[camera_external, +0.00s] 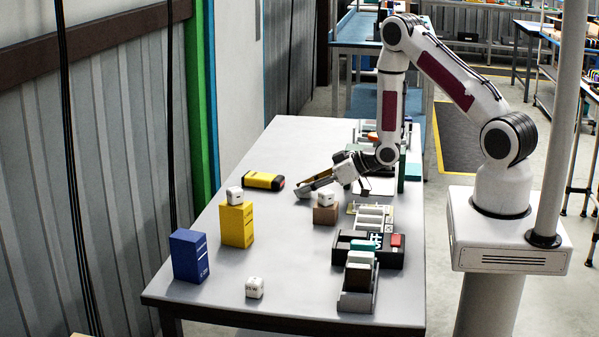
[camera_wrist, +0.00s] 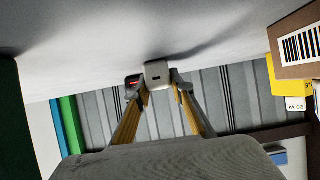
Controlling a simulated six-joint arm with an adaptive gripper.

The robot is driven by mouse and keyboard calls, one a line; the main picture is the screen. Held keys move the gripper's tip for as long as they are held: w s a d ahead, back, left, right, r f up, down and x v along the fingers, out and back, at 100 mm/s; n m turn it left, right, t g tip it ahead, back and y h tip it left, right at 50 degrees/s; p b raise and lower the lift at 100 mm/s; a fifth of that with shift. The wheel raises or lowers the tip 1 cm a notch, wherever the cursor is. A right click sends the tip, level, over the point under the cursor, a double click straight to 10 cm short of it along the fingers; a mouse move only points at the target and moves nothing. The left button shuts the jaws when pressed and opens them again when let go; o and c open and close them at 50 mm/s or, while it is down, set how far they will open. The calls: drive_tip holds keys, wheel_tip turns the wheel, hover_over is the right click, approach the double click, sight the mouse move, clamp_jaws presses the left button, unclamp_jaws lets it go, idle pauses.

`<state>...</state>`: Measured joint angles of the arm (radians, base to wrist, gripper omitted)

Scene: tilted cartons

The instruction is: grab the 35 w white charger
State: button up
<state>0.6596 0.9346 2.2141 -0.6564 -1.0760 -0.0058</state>
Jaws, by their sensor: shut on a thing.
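My gripper (camera_external: 304,191) reaches low over the middle of the table, left of the brown carton. One charger (camera_wrist: 297,103) reads 20 W in the wrist view.
A blue carton (camera_external: 189,257) stands at the left front. A yellow and black case (camera_external: 264,180) lies left of my gripper. Trays and a dark organizer (camera_external: 345,246) line the table's right side. The front middle of the table (camera_external: 300,300) has free room.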

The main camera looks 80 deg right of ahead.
drive_tip(key=shift+r, duration=4.9)
